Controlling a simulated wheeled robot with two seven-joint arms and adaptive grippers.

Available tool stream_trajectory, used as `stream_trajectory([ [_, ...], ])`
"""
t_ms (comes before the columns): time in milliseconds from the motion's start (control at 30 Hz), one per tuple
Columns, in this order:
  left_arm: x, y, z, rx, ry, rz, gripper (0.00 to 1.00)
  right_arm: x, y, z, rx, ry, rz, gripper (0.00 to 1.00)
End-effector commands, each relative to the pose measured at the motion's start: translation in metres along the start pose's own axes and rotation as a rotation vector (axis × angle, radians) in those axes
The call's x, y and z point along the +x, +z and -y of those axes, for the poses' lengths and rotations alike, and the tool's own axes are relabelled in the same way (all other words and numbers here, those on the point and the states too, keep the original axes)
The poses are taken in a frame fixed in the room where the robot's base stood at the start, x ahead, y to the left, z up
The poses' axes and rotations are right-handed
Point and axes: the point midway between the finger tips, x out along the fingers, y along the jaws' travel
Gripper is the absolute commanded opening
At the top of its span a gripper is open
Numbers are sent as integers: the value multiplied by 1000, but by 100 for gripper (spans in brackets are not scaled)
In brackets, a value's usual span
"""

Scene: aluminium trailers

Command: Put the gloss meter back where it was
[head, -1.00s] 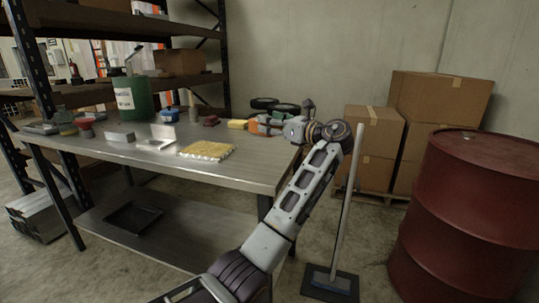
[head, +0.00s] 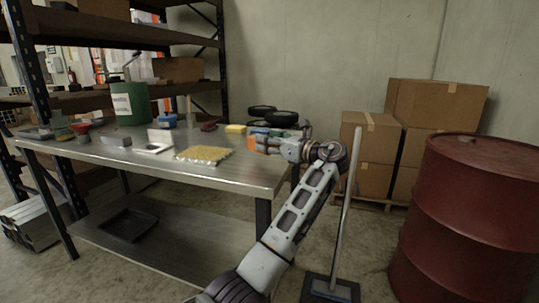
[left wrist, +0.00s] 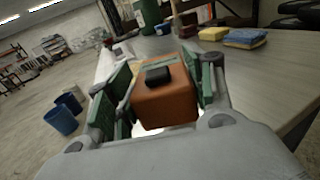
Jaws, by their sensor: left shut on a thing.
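The gloss meter is an orange box with a dark pad and a small greenish strip; it fills the middle of the left wrist view (left wrist: 166,100). My left gripper (left wrist: 160,82) is shut on it, with green-padded fingers on both sides. The wrist view does not clearly show whether the meter touches the bench. My right gripper is in neither view.
A yellow sponge (head: 235,129) and a blue sponge (left wrist: 245,38) lie beyond the gripper. Black wheels (head: 273,116) stand behind; a red drum (head: 475,215) is right.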

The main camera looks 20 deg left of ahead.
Motion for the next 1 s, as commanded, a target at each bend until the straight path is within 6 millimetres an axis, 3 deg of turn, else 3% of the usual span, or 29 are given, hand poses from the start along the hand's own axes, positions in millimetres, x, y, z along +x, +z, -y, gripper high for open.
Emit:
stream_trajectory([
  [333, 0, -36, 0, 1, 0, 1, 18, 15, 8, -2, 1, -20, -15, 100],
  [900, 0, -41, 0, 0, 0, 1, 18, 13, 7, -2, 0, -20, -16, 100],
  [933, 0, -41, 0, -1, 0, 0, 57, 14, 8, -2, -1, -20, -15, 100],
  [1000, 0, -42, 0, 0, 0, 0, 66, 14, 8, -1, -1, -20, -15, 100],
])
